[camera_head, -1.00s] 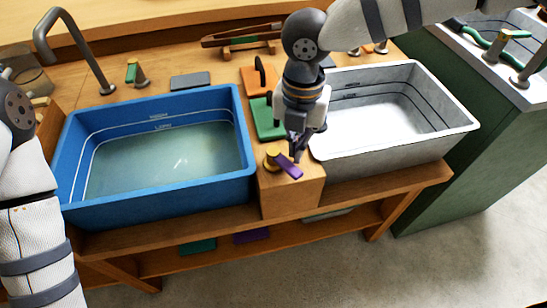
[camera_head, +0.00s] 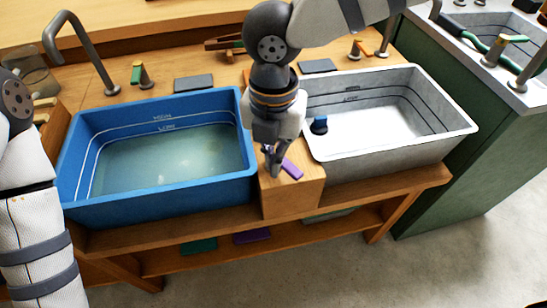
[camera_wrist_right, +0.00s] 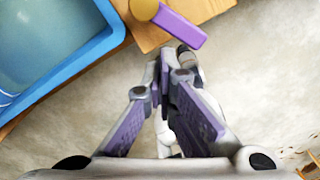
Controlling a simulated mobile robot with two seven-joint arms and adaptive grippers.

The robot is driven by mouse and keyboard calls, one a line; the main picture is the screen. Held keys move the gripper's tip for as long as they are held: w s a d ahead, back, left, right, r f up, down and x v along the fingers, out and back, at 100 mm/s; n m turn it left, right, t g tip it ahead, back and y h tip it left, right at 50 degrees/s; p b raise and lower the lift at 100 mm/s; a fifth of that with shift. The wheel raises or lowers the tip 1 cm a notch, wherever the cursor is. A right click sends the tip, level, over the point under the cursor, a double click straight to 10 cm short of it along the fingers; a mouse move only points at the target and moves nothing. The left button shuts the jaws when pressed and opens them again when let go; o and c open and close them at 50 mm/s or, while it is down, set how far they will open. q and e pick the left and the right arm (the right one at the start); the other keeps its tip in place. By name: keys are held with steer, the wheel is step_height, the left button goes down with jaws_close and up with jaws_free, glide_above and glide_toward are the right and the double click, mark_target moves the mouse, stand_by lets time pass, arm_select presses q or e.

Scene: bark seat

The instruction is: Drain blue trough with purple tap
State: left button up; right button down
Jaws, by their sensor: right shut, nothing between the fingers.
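The blue trough (camera_head: 160,194) stands on the left of the wooden bench and holds greenish water below its marked lines. The purple tap lever (camera_head: 292,169) sits on the wooden block between the troughs. In the right wrist view the purple tap (camera_wrist_right: 180,26) shows with its brass knob (camera_wrist_right: 144,9) beside the trough's corner. My right gripper (camera_head: 272,172) is shut and empty, close to the lever's left end and hiding the brass knob in the head view. In the wrist view its fingertips lie just below the lever. My left gripper is out of view; only its arm shows at left.
A grey spout (camera_head: 85,50) and a green-handled tap (camera_head: 138,75) stand behind the blue trough. A green cabinet (camera_head: 440,130) is at right.

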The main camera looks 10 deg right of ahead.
mark_target(289, 163)
steer(key=shift+s+a, duration=0.2)
steer(key=shift+a, duration=0.05)
step_height(289, 163, down, 4)
stand_by(0.5)
stand_by(6.3)
steer(key=w+d, duration=0.1)
steer(key=d, duration=0.1)
steer(key=w+d, duration=0.2)
steer(key=shift+s+a+r, duration=0.1)
steer(key=shift+s+r, duration=0.2)
steer(key=shift+r, duration=0.7)
steer(key=shift+s+a+r, duration=0.1)
steer(key=shift+s+r, duration=0.2)
steer(key=shift+r, duration=0.7)
steer(key=shift+s+a+r, duration=0.1)
steer(key=shift+s+r, duration=0.2)
steer(key=shift+r, duration=0.7)
